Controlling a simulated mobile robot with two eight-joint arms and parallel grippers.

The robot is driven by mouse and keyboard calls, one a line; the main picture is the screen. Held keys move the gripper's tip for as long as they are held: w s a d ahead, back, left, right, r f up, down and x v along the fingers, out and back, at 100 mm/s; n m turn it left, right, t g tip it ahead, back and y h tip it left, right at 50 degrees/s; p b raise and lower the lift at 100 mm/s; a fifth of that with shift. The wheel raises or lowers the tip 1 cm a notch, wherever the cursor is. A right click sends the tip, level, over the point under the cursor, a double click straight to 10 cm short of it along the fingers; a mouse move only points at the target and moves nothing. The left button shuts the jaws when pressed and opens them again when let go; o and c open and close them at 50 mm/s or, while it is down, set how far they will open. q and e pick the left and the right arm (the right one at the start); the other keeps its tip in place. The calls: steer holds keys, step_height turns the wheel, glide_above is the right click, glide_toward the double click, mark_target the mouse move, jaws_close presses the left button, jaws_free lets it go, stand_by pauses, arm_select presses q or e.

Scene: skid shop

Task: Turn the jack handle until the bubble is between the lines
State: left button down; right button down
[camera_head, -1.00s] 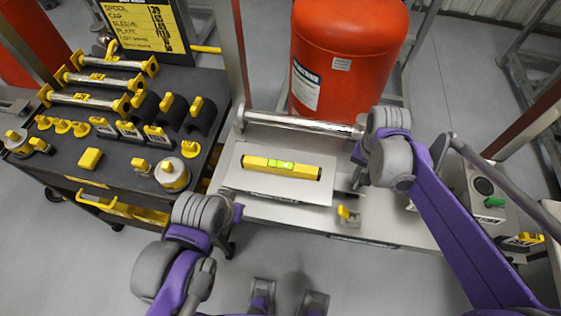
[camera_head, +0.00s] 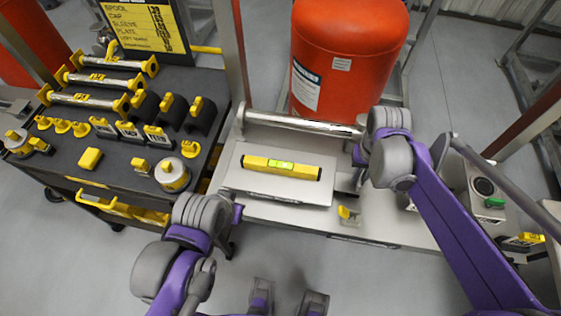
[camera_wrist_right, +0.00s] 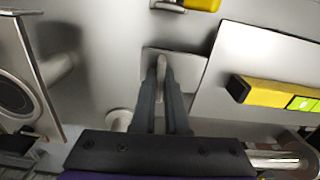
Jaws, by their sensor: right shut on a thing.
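A yellow spirit level (camera_head: 255,163) lies on a pale plate (camera_head: 300,197) on the bench. Its bright green vial (camera_head: 282,165) faces up; the bubble is too small to place against the lines. The level's end also shows in the right wrist view (camera_wrist_right: 265,94). My right gripper (camera_wrist_right: 163,68) is shut on a slim grey upright piece, apparently the jack handle (camera_wrist_right: 161,62), beside the plate. In the head view the right gripper (camera_head: 357,181) is mostly hidden by its wrist. My left gripper (camera_head: 238,212) hangs by the bench's left end, its fingers barely visible.
A small block with a yellow piece (camera_head: 345,212) stands in front of the right gripper. A metal tube (camera_head: 295,122) lies behind the plate. A box with a green knob (camera_head: 494,202) is right. A dark cart (camera_head: 60,160) with yellow-handled parts stands left; a red tank (camera_head: 345,60) is behind.

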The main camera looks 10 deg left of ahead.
steer(key=n, duration=0.3)
steer(key=shift+n, duration=0.5)
steer(key=c, duration=1.3)
jaws_free()
steer(key=shift+n, duration=0.3)
steer(key=o, duration=0.4)
steer(key=shift+c, duration=0.2)
steer(key=shift+r, duration=0.1)
steer(key=shift+r+p, duration=2.15)
steer(key=shift+r, duration=1.3)
arm_select(q)
steer(key=r, duration=0.1)
steer(key=w+r, duration=0.1)
steer(key=r, duration=0.3)
steer(key=shift+w+r, duration=0.15)
steer(key=shift+w, duration=0.1)
